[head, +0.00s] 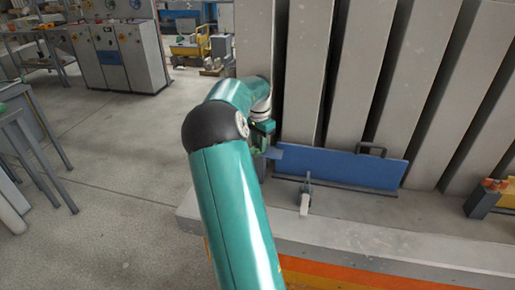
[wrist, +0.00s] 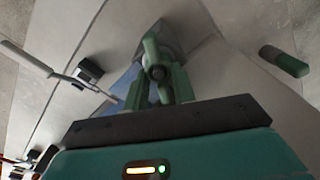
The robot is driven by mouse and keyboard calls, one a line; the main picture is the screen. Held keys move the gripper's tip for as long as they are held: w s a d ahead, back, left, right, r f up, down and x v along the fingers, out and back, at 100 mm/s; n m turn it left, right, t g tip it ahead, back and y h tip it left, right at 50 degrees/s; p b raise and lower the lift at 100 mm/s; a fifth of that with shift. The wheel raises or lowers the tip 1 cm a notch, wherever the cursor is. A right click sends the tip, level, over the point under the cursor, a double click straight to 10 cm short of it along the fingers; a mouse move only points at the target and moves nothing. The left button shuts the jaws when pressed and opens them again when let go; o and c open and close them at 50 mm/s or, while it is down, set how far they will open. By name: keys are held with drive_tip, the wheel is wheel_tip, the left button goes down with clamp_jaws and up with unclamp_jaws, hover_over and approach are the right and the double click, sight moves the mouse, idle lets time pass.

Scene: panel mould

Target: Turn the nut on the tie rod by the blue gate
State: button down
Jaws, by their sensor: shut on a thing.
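The blue gate (head: 345,169) stands upright on the mould's base, against the grey panels, with a dark handle on its top edge. A bluish strip of it shows behind my fingers in the wrist view (wrist: 126,84). My gripper (wrist: 159,88) is at the gate's left end, with its two green fingers closed on the nut (wrist: 157,72). The nut looks round and dark at its middle, with a green part above it. The tie rod cannot be made out clearly. In the head view my arm partly hides the gripper (head: 262,140) and the nut.
A white-handled lever (head: 304,204) stands in front of the gate. Tall grey panels (head: 305,65) rise behind. A yellow and dark block (head: 487,198) sits at right. Control cabinets (head: 118,55) and a bench (head: 30,130) stand at left, with open floor between.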

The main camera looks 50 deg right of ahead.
drive_tip(key=shift+r+m, duration=0.1)
drive_tip(key=shift+m, duration=1.7)
drive_tip(key=shift+s+m, duration=0.1)
drive_tip(key=shift+m, duration=1.6)
drive_tip(key=shift+s+m, duration=0.1)
drive_tip(key=shift+m, duration=0.6)
drive_tip(key=shift+a+m, duration=0.1)
drive_tip(key=shift+m, duration=0.9)
